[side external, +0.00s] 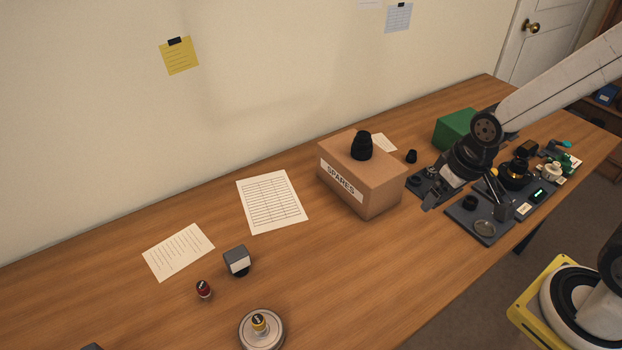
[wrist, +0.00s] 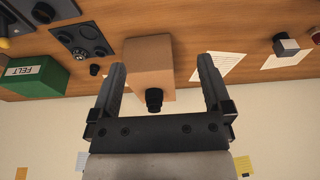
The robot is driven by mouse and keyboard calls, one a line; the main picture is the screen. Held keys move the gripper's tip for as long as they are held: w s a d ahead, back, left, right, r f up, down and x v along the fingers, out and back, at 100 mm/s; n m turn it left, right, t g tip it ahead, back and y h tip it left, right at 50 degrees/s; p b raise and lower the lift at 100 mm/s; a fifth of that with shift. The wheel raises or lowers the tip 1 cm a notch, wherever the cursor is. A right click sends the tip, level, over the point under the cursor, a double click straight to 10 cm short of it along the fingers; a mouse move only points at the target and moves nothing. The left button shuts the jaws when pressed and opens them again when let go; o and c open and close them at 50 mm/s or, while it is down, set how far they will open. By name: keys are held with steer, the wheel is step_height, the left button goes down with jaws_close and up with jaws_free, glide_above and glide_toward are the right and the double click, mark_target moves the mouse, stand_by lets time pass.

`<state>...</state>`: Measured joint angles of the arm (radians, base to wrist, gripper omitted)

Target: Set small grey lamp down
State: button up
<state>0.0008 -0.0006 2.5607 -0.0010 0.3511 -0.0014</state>
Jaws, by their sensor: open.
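The small grey lamp, a grey block with a white face (side external: 237,260), stands on the wooden table left of the box in the side view. It also shows at the upper right in the wrist view (wrist: 286,46). My gripper (side external: 462,192) is far to its right, above the dark parts plate. In the wrist view my gripper (wrist: 161,62) has its fingers wide apart with nothing held between them. The lamp is clear of the fingers.
A cardboard SPARES box (side external: 361,184) carries a black cylindrical part (side external: 361,145). A green box (side external: 457,130) and dark plates with lens parts (side external: 480,222) crowd the right. A red-topped piece (side external: 204,289) and round metal base (side external: 262,330) are near the lamp. Table around the papers is open.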

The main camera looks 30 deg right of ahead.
steer(key=n+t, duration=0.1)
steer(key=n, duration=2.6)
glide_above(237, 256)
steer(key=s+d, duration=0.2)
steer(key=d, duration=0.8)
step_height(237, 256, down, 8)
steer(key=a+f+n, duration=0.1)
steer(key=a+n, duration=0.2)
steer(key=a+f+n, duration=0.2)
steer(key=a+n, duration=0.1)
steer(key=a+f+n+t, duration=0.1)
steer(key=a+f+n, duration=0.1)
steer(key=a+n, duration=0.1)
steer(key=shift+w+a, duration=0.15)
steer(key=shift+a, duration=0.4)
steer(key=shift+x, duration=1.25)
